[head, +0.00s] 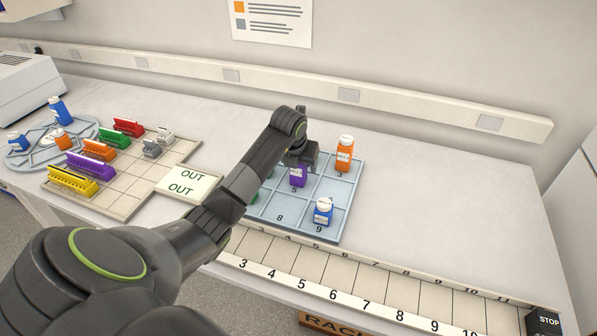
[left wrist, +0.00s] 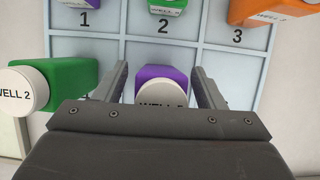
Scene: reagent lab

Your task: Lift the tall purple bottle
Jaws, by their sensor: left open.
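The purple bottle (head: 298,177) stands in the middle compartment of the light blue grid tray (head: 265,211). In the left wrist view the purple bottle (left wrist: 161,86) shows its white cap, partly hidden by the gripper body. My left gripper (head: 301,154) is above and around it in the head view. In the left wrist view the open fingers of my left gripper (left wrist: 163,88) lie on either side of the bottle, with small gaps showing. My right gripper is not in view.
An orange bottle (head: 344,154) and a blue bottle (head: 323,211) stand in the tray. A green bottle (left wrist: 72,84) is close left of my fingers. A numbered rail (head: 340,279) runs in front. Colored racks (head: 90,166) stand left; the table's right side is clear.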

